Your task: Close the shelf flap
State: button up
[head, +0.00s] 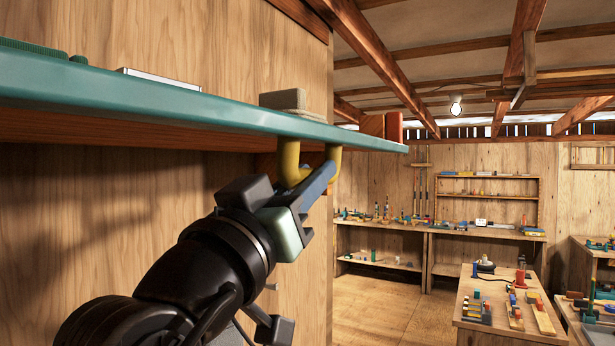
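The shelf flap (150,97) is a teal board that runs across the upper left, seen nearly edge-on and lying about level. A yellow U-shaped handle (289,161) hangs below its right part. My gripper (322,180) reaches up from the lower left to the handle. One long blue-grey finger lies across the handle's lower part and hides some of it. The other finger is mostly hidden, so I cannot tell whether the fingers grip the handle or are only beside it.
A green thing (30,46), a white flat box (158,78) and a beige block (284,99) show above the teal board. A wooden wall (60,220) stands behind my arm. Workbenches with small items (480,220) are far off at the right. Floor (375,310) is clear between.

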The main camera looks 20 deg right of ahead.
grip_shut()
dwell(0.9)
jog(key=shift+a+r+n, duration=0.1)
jog(key=shift+a+n, duration=0.1)
jog(key=shift+n, duration=0.1)
